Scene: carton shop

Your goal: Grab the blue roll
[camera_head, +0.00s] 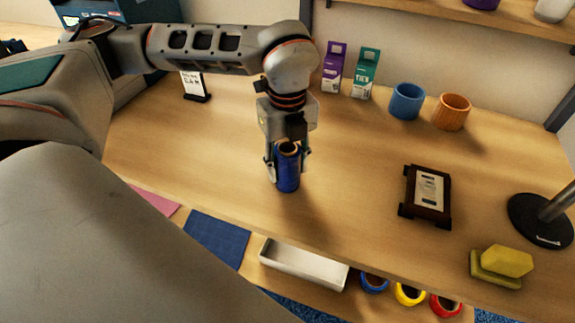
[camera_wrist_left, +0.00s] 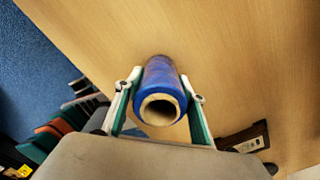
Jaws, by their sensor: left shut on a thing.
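The blue roll (camera_head: 288,172) stands upright on the wooden table, near its front edge. My left gripper (camera_head: 287,160) comes down on it from above, with one finger on each side, and is shut on it. In the left wrist view the blue roll (camera_wrist_left: 163,92) sits between the two fingers of the left gripper (camera_wrist_left: 160,98), its hollow pale core facing the camera. The roll's lower end appears to be at the table top; I cannot tell whether it touches. My right gripper does not show in either view.
On the table (camera_head: 350,200) are a dark framed stand (camera_head: 427,196), yellow sponges (camera_head: 505,262), a lamp base (camera_head: 540,222), a blue cup (camera_head: 407,101), an orange cup (camera_head: 452,111), and purple (camera_head: 334,67) and teal (camera_head: 366,72) cartons. A white tray (camera_head: 303,265) and several tape rolls lie below the front edge.

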